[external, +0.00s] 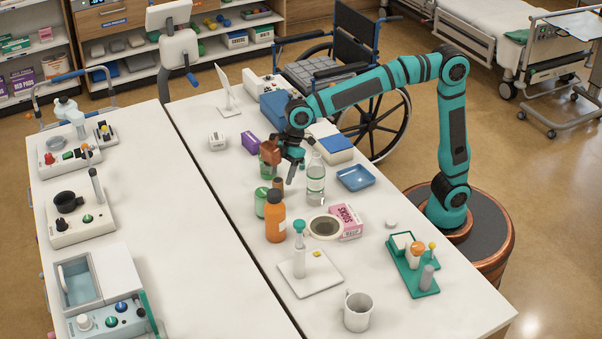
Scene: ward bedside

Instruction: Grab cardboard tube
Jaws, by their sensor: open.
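A small brown cylinder (278,184), which looks like the cardboard tube, stands on the white table among bottles. Its lower part is hidden behind the orange bottle (275,218). My gripper (282,168) is open and points down just above and behind the brown cylinder in the picture. I see nothing held between its fingers. From this angle I cannot tell the exact gap between the fingers and the cylinder.
A clear bottle (316,180) stands close right of my gripper, and green jars (261,203) stand close left. A tape roll (325,227), pink box (347,220) and blue tray (355,178) lie to the right.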

